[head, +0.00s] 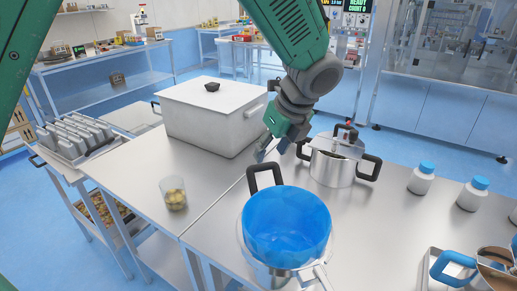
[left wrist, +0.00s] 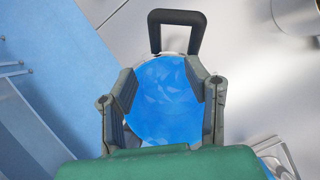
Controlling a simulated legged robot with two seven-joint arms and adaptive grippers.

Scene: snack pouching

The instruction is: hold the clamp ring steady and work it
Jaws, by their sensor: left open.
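A blue liner (head: 287,222) fills the mouth of a vessel at the front middle, with a black loop handle (head: 265,174) behind it. A pale metal band, apparently the clamp ring (head: 243,248), runs around the vessel below the blue rim; its front part is cut off by the picture edge. My left gripper (head: 273,150) is open and empty, pointing down behind the vessel. In the left wrist view my left gripper (left wrist: 162,82) has its fingers spread, with the blue liner (left wrist: 165,105) showing between and beyond them. The ring is mostly hidden there. My right gripper is not in view.
A lidded pot (head: 332,168) with black handles stands close right of my left gripper. A large white box (head: 205,120) is behind left, a glass jar (head: 173,195) at left. White bottles (head: 421,180) and a blue-handled metal item (head: 450,266) are at right.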

